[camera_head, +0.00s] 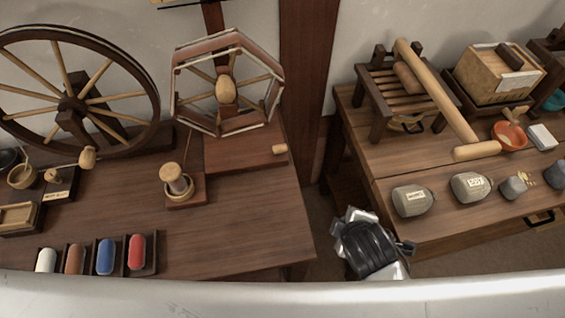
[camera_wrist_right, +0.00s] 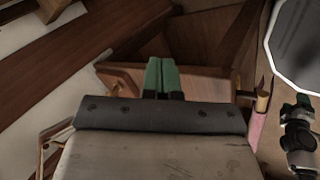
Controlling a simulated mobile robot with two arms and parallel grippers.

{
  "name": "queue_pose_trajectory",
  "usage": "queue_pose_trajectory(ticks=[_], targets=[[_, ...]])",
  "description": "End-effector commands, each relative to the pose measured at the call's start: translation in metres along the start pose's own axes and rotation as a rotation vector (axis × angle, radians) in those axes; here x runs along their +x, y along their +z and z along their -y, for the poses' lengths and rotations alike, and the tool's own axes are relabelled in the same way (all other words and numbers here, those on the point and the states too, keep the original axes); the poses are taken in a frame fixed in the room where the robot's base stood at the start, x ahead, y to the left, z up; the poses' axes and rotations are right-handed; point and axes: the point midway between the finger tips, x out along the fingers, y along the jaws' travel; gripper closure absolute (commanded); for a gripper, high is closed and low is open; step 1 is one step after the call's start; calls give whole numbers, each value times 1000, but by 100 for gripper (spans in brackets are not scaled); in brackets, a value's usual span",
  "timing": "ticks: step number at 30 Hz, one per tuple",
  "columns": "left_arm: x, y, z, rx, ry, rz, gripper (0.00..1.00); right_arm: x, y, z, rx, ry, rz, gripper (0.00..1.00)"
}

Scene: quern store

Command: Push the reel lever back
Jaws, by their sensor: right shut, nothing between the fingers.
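The octagonal wooden reel (camera_head: 227,82), wound with pale thread, stands on a brown base at the back of the left table. A short pale wooden knob (camera_head: 279,149) at the base's right end seems to be the reel lever. My right arm's black and silver end (camera_head: 370,245) is low in the gap between the two tables, apart from the reel and to its right. Its fingers are hidden in the head view. In the wrist view my right gripper's green fingers (camera_wrist_right: 162,76) are together and empty, over brown woodwork.
Several coloured rolls line the left table's front edge. The left table's front right is clear.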

Motion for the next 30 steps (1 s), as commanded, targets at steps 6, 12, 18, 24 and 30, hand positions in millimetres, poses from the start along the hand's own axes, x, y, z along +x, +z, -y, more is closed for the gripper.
queue_pose_trajectory(ticks=[6,12,18,24,30], targets=[[6,0,1,-1,-1,-1,34,-2,-55,-23,-743,254,-18,100],[7,0,1,-1,-1,-1,34,-4,-100,-28,-1392,493,68,100],[7,0,1,-1,-2,-2,34,-6,-125,-24,-1803,653,179,100],[7,0,1,-1,-1,-2,34,-6,-132,-22,-1935,704,225,100],[7,0,1,0,-1,-2,34,-7,-133,-22,-1937,704,226,100]])
